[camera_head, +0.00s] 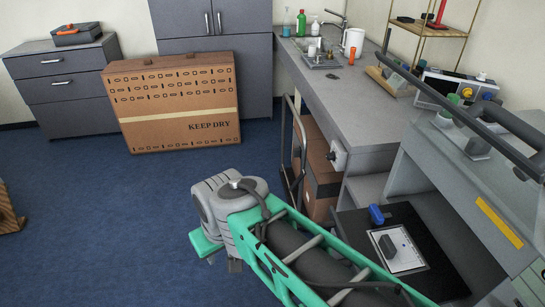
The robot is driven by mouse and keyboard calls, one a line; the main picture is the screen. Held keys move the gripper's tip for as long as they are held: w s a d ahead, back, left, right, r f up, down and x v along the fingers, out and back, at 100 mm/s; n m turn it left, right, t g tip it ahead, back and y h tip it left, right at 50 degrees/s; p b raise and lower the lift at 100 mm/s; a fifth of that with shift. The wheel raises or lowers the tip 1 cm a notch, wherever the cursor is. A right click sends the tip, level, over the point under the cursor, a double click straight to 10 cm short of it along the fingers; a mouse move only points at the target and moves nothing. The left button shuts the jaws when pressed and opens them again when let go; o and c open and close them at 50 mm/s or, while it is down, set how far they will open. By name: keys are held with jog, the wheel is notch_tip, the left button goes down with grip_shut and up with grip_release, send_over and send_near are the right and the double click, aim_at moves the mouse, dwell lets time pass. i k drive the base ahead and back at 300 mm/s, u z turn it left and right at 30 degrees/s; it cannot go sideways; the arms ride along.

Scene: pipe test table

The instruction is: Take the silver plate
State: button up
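A flat, pale silver plate (405,262) with a dark block-shaped handle (387,246) on it lies on a black surface at the lower right. My arm reaches in from the bottom, just left of the plate, and its elbow-like grey joint stands over the blue floor. My gripper cannot be made out; the end of my arm is hidden below that joint or outside the picture. Nothing is seen touching the plate.
A blue object (378,215) lies just behind the plate. A grey sloped panel (470,190) with a dark bar rises to its right. A grey counter (365,115) with a sink runs behind. A large cardboard box (175,105) stands at the back left.

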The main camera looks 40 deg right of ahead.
aim_at(400, 254)
jog(key=z, duration=2.35)
jog(key=k, duration=0.6)
jog(key=u, duration=2.05)
jog(key=i, duration=1)
jog(key=z, duration=1.85)
